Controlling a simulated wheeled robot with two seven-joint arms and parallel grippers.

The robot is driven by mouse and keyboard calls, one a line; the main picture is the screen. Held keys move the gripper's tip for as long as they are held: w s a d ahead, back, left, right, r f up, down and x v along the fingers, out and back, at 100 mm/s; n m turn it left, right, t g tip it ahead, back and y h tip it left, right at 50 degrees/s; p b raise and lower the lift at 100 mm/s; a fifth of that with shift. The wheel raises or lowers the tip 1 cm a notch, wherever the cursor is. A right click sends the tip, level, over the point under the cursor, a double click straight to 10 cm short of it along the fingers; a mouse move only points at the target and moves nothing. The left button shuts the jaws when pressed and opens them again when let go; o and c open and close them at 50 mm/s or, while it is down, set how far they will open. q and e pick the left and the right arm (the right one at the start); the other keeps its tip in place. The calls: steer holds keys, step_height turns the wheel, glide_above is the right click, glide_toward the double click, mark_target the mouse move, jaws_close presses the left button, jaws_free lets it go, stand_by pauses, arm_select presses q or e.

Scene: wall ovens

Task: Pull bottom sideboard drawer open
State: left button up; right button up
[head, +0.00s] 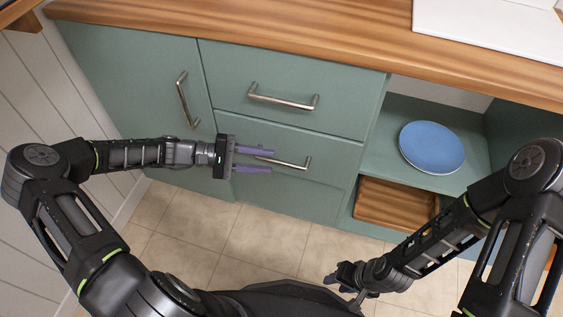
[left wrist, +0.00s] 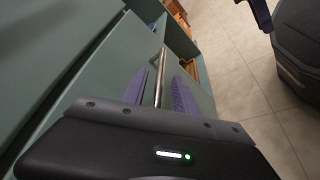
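The upper drawer (head: 250,75) with its own handle (head: 283,100) is above. A cupboard door (head: 135,90) with an upright handle is on the left. An open shelf on the right holds a blue plate (head: 432,147) and a wooden crate (head: 395,210). The tiled floor (head: 262,235) in front is clear.

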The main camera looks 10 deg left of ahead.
mark_target(273, 162)
arm_select(q)
steer(key=x, duration=0.5)
steer(key=shift+d+b, duration=0.1)
steer(key=shift+b, duration=0.3)
jaws_close()
stand_by(1.0)
